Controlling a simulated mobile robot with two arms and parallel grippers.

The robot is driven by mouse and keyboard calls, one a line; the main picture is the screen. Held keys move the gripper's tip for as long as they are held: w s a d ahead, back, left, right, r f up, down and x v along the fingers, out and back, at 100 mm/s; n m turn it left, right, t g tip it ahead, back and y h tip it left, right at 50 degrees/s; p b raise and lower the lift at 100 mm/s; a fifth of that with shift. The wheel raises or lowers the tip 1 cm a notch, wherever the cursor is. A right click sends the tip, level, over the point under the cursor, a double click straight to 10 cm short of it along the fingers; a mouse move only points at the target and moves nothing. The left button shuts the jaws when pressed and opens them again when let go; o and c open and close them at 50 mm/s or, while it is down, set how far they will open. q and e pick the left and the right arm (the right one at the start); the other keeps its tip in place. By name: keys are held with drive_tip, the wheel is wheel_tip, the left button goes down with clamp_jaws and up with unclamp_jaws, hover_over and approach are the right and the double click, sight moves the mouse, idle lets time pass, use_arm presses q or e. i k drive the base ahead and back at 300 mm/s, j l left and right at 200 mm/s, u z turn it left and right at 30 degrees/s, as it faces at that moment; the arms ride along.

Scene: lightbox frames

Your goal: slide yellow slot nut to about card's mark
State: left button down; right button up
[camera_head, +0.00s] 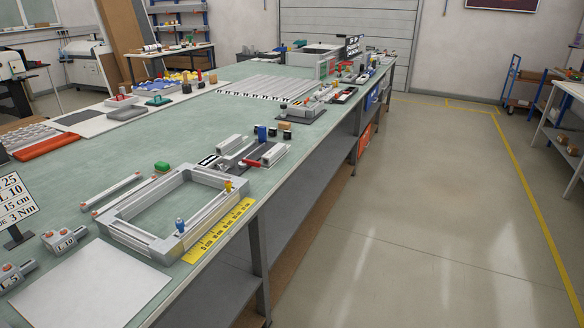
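A yellow slot nut (228,186) stands on the rail at the far right corner of a rectangular aluminium frame (118,230). The frame lies on the green bench top. A yellow ruler strip (218,232) with centimetre marks lies along the frame's right side; the nut is near its far end. A blue piece (180,225) sits on the same side, near the frame's near right corner. Neither gripper is in view.
A blank white sheet (90,285) lies in front of the frame. Small blocks marked L 10 (64,240) and L 5 (12,277) stand left of it. A green piece (162,167) and profile pieces (230,143) lie beyond. The bench's right edge runs close beside the ruler.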

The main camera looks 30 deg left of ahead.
sight(228, 184)
drive_tip(key=i+u, duration=0.15)
drive_tip(key=i, duration=0.35)
drive_tip(key=i+l+u, duration=0.2)
drive_tip(key=i, duration=0.25)
drive_tip(key=i+l+u, duration=0.15)
drive_tip(key=i, duration=0.35)
